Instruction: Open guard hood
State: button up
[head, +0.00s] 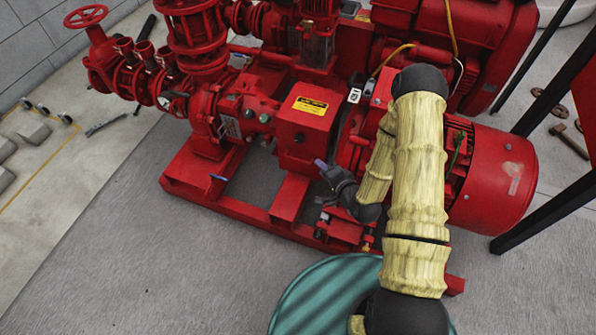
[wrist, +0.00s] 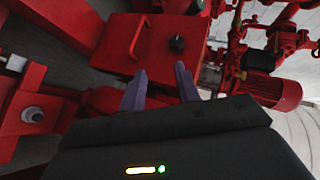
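The guard hood is the red box (head: 301,122) with a yellow warning label on top, between the pump and the motor in the head view. In the wrist view a red panel, apparently the hood's (wrist: 157,60), carries a thin red handle bar (wrist: 138,38) and a black knob (wrist: 177,43). My gripper (head: 321,163) is just below and right of the hood in the head view. In the wrist view its two purple-grey fingers (wrist: 160,82) are spread apart with nothing between them, in front of the panel. The hood looks closed.
The red motor (head: 490,180) is right of the hood, partly behind my arm. The red pump with pipes and a handwheel (head: 87,16) is at left. The red base frame (head: 285,205) runs below. Grey floor at lower left is clear. A dark metal frame (head: 545,215) stands at right.

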aim_at(299, 161)
notch_tip(299, 161, down, 10)
jog(key=s+m+t+b, duration=0.2)
jog(key=m+t+b, duration=0.1)
jog(key=m+b, duration=0.2)
jog(key=shift+s+a+y+b, duration=0.3)
jog(key=shift+s+b, duration=0.1)
jog(key=shift+b, duration=0.15)
jog(key=b+x, duration=0.6)
jog(key=x, duration=1.1)
jog(key=shift+w, duration=0.25)
